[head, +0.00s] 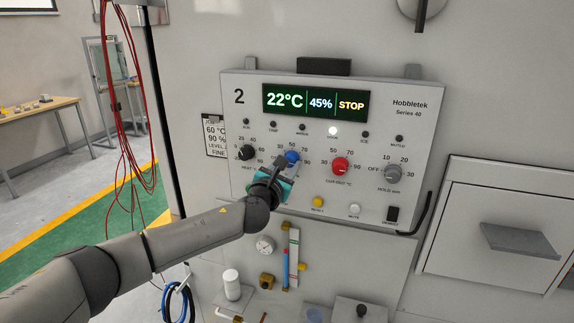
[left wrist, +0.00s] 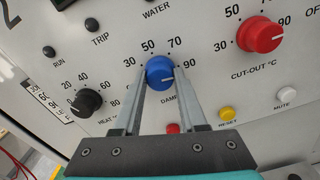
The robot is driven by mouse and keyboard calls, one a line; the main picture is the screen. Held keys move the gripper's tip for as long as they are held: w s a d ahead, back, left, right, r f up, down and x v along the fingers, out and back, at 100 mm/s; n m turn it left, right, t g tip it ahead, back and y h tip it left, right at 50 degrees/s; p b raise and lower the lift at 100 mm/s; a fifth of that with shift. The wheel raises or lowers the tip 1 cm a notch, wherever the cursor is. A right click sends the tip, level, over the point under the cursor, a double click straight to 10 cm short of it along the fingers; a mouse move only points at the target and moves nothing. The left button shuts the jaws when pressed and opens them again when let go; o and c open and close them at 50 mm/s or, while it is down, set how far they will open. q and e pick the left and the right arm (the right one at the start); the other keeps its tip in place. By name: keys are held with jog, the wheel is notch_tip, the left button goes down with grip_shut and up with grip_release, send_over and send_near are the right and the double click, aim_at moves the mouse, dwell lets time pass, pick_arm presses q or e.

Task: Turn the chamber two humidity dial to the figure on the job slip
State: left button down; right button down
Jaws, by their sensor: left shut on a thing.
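The control panel (head: 330,190) is marked 2, and its display (head: 315,103) reads 22°C, 45% and STOP. The blue dial (head: 292,158), labelled DAMP with the rest hidden, has marks 30, 50, 70 and 90. My left gripper (head: 285,166) is shut on it, with one finger on each side of the knob. In the left wrist view, a pale line on the blue dial (left wrist: 160,72) points right, roughly toward 90. The job slip (head: 215,136), partly covered by the panel, shows 60 °C, 90 %, LEVEL and FINE. My right gripper is not in view.
A black dial (head: 246,152) sits left of the blue one, and a red dial (head: 340,166) and grey dial (head: 393,173) sit right. Yellow (head: 318,202) and white (head: 354,210) buttons are below. Red cables (head: 118,110) hang at the left.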

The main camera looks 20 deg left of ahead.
pick_arm(q)
jog(key=shift+r+m, duration=0.2)
jog(key=shift+m, duration=0.1)
jog(key=c, duration=0.7)
grip_release()
jog(key=shift+o, duration=1.2)
jog(key=shift+w+f, duration=0.1)
jog(key=shift+f, duration=0.05)
jog(key=s+b, duration=0.1)
jog(key=s, duration=1.4)
jog(key=shift+s+a+b, duration=0.15)
jog(key=shift+a+b, duration=0.15)
jog(key=shift+b, duration=0.1)
